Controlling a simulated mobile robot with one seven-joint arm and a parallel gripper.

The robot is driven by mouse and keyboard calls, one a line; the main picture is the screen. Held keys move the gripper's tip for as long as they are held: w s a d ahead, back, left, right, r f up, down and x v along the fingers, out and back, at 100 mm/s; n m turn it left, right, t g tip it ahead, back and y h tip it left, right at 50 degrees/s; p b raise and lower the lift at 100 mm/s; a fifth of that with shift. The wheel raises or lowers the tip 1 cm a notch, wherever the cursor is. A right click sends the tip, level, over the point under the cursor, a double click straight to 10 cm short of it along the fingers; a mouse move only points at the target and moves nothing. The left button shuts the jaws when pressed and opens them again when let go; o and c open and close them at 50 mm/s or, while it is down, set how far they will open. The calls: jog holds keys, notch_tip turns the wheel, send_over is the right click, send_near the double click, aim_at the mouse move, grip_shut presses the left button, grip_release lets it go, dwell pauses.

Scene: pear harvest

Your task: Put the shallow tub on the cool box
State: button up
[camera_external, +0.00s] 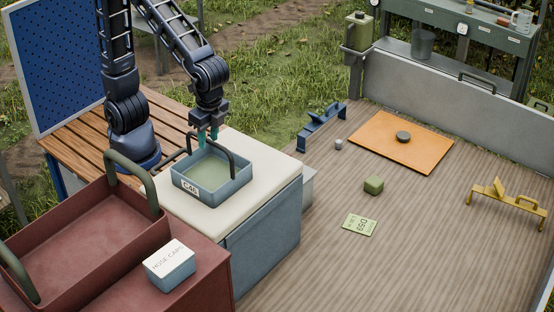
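The shallow tub (213,189) is a blue-grey, open tray with a greenish inside floor and a label that seems to read C46. It sits upright on the cream lid (262,161) of the blue-grey cool box (262,238). My gripper (208,137) points down at the tub's back rim. Its two teal fingertips stand apart with a gap between them. I cannot tell whether they touch the rim.
A dark red crate (85,235) with tall green handles and a white-topped box (170,262) stand at front left. An orange board (385,153), a green block (373,185), a card (360,225), and blue (320,125) and yellow (508,195) stands are on the wooden floor.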

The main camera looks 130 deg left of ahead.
notch_tip(320, 180, up, 10)
jog(key=w, duration=0.1)
jog(key=s+a+f+t, duration=0.1)
jog(key=s+t, duration=0.2)
jog(key=s, duration=0.7)
jog(key=s+a+f+t, duration=0.1)
jog(key=s+a+t, duration=0.1)
jog(key=s, duration=0.9)
jog(key=shift+s+f+t, duration=0.15)
jog(key=shift+f+t, duration=0.2)
jog(key=shift+t, duration=0.15)
